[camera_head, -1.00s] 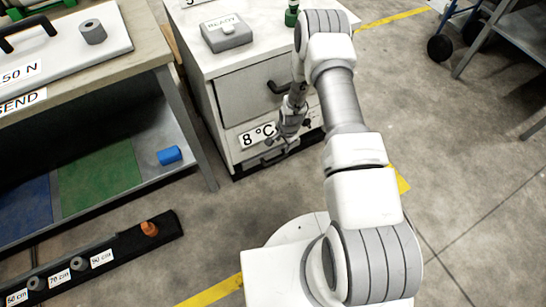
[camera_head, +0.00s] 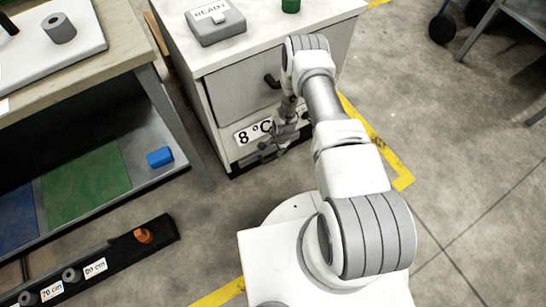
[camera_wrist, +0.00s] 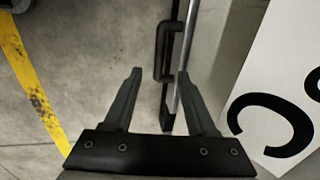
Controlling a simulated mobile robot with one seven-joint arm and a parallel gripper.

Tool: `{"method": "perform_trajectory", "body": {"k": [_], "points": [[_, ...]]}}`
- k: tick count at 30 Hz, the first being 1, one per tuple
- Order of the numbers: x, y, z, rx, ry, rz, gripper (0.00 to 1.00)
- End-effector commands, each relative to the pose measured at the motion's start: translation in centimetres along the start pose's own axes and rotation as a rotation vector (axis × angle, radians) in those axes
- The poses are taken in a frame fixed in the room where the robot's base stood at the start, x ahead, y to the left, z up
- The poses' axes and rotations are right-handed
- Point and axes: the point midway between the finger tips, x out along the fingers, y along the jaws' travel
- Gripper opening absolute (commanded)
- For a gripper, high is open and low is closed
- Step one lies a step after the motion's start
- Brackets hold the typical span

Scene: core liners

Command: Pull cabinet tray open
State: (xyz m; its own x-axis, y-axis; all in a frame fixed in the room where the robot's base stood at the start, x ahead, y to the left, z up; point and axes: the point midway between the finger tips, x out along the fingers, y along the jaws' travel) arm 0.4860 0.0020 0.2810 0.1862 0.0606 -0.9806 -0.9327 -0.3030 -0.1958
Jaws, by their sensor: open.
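The white cabinet (camera_head: 195,62) stands ahead with a grey upper front and a lower tray front (camera_head: 238,150) labelled "8 °C". The tray looks closed. My gripper (camera_wrist: 159,74) is open and empty. In the wrist view the tray's dark bar handle (camera_wrist: 163,50) lies ahead, lined up between the two fingertips. Whether the fingers reach around it I cannot tell. In the head view my gripper (camera_head: 284,147) is low in front of the tray, covering its right part and most of the handle. The label (camera_wrist: 280,115) shows large at right in the wrist view.
The upper front has its own dark handle (camera_head: 271,81). A grey "READY" box (camera_head: 216,22) and a green item (camera_head: 290,5) sit on the cabinet. A workbench (camera_head: 120,55) with a blue block (camera_head: 160,157) on its shelf stands left. The floor before the cabinet is clear.

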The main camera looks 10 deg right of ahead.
Motion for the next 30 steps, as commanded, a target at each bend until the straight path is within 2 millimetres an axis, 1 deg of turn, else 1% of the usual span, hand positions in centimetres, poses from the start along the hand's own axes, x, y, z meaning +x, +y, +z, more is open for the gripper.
{"method": "perform_trajectory", "body": {"k": [1, 3, 9, 12, 15, 18, 21, 30], "points": [[1.8, 0.2, 0.1, -0.001, -0.001, 0.002, 0.57], [3.4, 0.2, 0.0, -0.001, 0.000, 0.001, 0.57], [7.8, 0.2, 0.0, -0.001, 0.000, 0.000, 0.57], [9.8, 0.2, 0.0, -0.001, 0.000, 0.000, 0.57], [11.3, 0.1, 0.0, 0.001, 0.000, 0.000, 0.57], [12.3, 0.1, 0.0, -0.001, 0.000, -0.001, 0.57], [12.9, 0.1, 0.0, 0.000, 0.000, 0.000, 0.57], [13.1, 0.0, 0.0, 0.000, 0.000, 0.001, 0.57]]}}
